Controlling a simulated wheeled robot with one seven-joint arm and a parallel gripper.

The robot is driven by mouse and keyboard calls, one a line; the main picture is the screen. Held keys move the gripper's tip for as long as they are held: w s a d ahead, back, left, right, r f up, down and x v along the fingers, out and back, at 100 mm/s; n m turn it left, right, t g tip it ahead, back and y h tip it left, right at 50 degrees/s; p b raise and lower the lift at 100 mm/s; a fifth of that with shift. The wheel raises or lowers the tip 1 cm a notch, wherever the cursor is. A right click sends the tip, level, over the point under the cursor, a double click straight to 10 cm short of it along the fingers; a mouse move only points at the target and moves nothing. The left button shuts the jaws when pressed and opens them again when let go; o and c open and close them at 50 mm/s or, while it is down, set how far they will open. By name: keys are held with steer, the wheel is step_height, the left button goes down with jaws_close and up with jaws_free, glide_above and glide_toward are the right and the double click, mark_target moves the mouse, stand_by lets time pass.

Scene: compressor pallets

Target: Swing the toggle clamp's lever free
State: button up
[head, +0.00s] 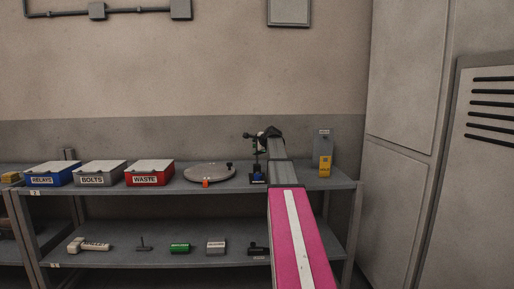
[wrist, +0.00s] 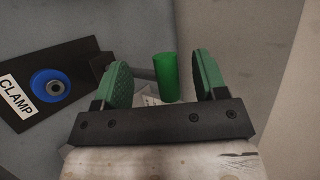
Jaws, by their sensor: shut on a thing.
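The toggle clamp stands on the upper shelf in the head view, with a blue part (head: 258,177) low down and an upright post above it. In the wrist view its dark plate carries a CLAMP label (wrist: 14,97) and a blue round part (wrist: 50,88) with a metal centre. A green cylindrical grip (wrist: 166,78), apparently the lever's handle, stands between the green pads of my gripper (wrist: 164,80). The lever's lower end is hidden behind the gripper. In the head view my arm partly hides the clamp area.
Blue (head: 53,175), grey (head: 101,174) and red (head: 150,173) labelled bins stand left on the upper shelf (head: 110,188). A round grey disc (head: 209,172) lies left of the clamp. A grey and yellow device (head: 324,155) stands to the right. Several tools lie on the lower shelf.

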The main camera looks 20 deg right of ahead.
steer(key=shift+w, duration=1.05)
steer(key=v, duration=1.2)
steer(key=shift+s+f, duration=0.25)
steer(key=shift+s, duration=0.25)
steer(key=shift+a, duration=0.1)
